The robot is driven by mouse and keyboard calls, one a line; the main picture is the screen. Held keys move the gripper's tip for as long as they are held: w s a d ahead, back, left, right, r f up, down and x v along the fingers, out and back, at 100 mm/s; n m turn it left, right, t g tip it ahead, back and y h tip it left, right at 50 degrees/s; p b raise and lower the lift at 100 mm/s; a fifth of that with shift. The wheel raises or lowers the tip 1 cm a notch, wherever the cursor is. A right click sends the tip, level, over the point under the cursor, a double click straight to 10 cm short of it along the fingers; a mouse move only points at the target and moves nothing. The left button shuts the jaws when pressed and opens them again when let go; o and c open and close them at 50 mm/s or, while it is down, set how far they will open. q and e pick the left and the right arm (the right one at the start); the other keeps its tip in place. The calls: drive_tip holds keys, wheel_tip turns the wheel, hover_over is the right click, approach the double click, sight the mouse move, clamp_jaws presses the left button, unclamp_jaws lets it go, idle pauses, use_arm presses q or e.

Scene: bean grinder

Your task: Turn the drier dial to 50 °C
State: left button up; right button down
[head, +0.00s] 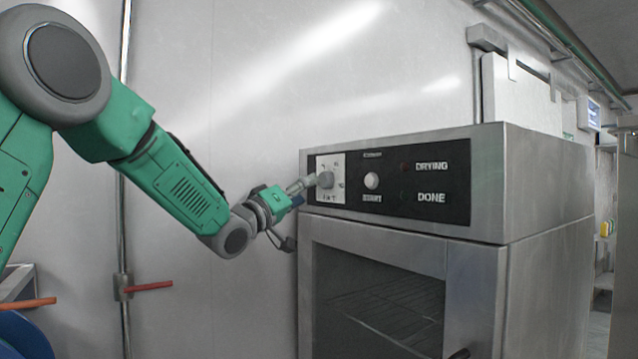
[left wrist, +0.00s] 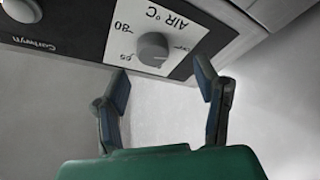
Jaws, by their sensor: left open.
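The drier (head: 400,230) is a steel cabinet with a black control panel (head: 440,200) on its upper front. The temperature dial (head: 326,180) is a grey knob on a white scale plate at the panel's left end. In the left wrist view the dial (left wrist: 153,48) shows close up, with "AIR °C" and "80" readable on the plate (left wrist: 130,22). My left gripper (head: 302,186) is just left of the dial in the head view. In the left wrist view its two fingers (left wrist: 165,85) are spread and empty, with the dial a little beyond their tips. My right gripper is not in view.
The glass oven door (head: 380,295) is below the panel. A vertical pipe with a red-handled valve (head: 150,286) runs along the wall at left.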

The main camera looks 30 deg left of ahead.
sight(322, 183)
use_arm(q)
drive_tip(key=x, duration=0.4)
drive_tip(key=shift+w+d+r, duration=0.1)
drive_tip(key=shift+d+r, duration=0.05)
drive_tip(key=shift+d, duration=0.25)
drive_tip(key=shift+w+d+r+p, duration=0.15)
drive_tip(key=shift+w+d+p, duration=0.15)
drive_tip(key=shift+w+d, duration=0.1)
drive_tip(key=shift+a, duration=0.15)
drive_tip(key=shift+a, duration=0.1)
drive_tip(key=shift+a, duration=0.15)
drive_tip(key=c, duration=1.2)
drive_tip(key=shift+o, duration=0.3)
